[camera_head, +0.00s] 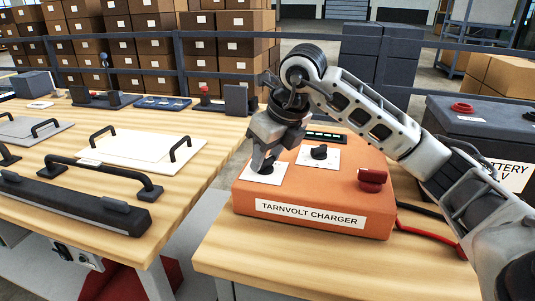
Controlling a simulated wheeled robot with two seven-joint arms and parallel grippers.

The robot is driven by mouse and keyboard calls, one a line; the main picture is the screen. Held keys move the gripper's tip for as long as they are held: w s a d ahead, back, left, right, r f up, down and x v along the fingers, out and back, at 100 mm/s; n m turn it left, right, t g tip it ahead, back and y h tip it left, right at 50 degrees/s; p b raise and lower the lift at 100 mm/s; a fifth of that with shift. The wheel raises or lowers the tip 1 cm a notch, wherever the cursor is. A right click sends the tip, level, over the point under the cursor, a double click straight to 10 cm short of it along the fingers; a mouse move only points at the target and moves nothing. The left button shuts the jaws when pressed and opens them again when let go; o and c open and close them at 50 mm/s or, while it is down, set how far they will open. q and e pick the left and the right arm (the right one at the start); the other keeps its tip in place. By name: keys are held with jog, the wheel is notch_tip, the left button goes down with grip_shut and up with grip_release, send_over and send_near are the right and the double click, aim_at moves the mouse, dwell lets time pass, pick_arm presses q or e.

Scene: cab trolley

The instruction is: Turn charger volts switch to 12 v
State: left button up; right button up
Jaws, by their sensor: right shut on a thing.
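The orange charger (315,212), labelled TARNVOLT CHARGER, sits on a wooden bench. On its top, a black rotary switch (319,152) stands on a white plate at the middle. A second white plate (265,177) lies to its left, with a dark knob mostly hidden by my right gripper. My right gripper (263,163) points down there and is shut on that left knob. The writing on both plates is too small to read, so I cannot tell the knob's setting. A small lit green display (325,136) is at the back. My left gripper is out of view.
A red knob (372,180) stands up at the charger's right. Red and black cables (430,228) run right to a dark battery box (482,135). A gap separates this bench from the left bench (185,190), which holds panels and handles (100,178).

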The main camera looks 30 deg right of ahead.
jog(key=n+y, duration=0.1)
jog(key=n, duration=0.2)
jog(key=shift+w+d, duration=0.1)
jog(key=shift+d, duration=0.05)
jog(key=n+g+y+p, duration=0.1)
jog(key=n, duration=0.2)
jog(key=shift+r+n, duration=0.15)
jog(key=shift+n, duration=0.25)
jog(key=shift+w+n+g+y+p, duration=0.15)
jog(key=shift+n+g+y+p, duration=0.4)
jog(key=shift+n, duration=0.65)
jog(key=shift+n+g+p, duration=0.25)
jog(key=shift+n+p, duration=0.1)
jog(key=shift+n, duration=0.45)
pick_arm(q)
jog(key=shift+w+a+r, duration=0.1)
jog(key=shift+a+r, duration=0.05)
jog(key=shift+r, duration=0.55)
pick_arm(e)
jog(key=shift+n, duration=0.3)
